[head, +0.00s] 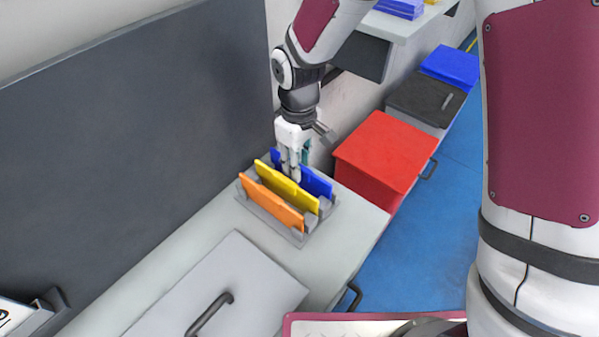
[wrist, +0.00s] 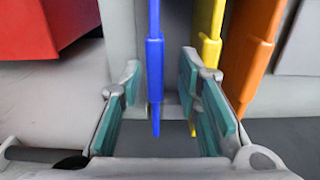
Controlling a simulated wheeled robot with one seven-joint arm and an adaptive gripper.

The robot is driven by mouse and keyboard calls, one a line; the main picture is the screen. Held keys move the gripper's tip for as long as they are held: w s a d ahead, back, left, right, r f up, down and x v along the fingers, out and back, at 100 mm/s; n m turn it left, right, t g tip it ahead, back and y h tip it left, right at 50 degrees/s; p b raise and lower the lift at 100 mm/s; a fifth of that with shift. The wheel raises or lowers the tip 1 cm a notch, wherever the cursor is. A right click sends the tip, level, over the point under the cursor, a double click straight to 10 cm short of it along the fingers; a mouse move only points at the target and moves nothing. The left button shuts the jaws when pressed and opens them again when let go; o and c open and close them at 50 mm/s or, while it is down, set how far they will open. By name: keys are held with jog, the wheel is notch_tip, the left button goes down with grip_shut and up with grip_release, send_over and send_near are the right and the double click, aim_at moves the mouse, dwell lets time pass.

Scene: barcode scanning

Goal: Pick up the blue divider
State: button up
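The blue divider (head: 315,182) stands upright in a grey rack (head: 298,239), at the right of the row in the head view. In the wrist view the blue divider (wrist: 155,70) is a thin vertical strip between the fingers. My gripper (head: 293,172) is over the rack, pointing down. Its fingers (wrist: 165,90) are apart, one on each side of the blue divider, with a gap visible on both sides. The right finger lies between the blue divider and the yellow divider (head: 285,185). The yellow divider also shows in the wrist view (wrist: 208,50).
An orange divider (head: 270,205) stands beyond the yellow one in the same rack. A red box (head: 385,150) stands to the right of the rack. A grey panel with a handle (head: 235,285) lies in front. A dark board (head: 130,130) stands behind.

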jog(key=shift+w+f, duration=0.15)
jog(key=shift+f, duration=1.45)
jog(key=shift+w+f, duration=0.1)
jog(key=shift+f, duration=1.45)
grip_shut()
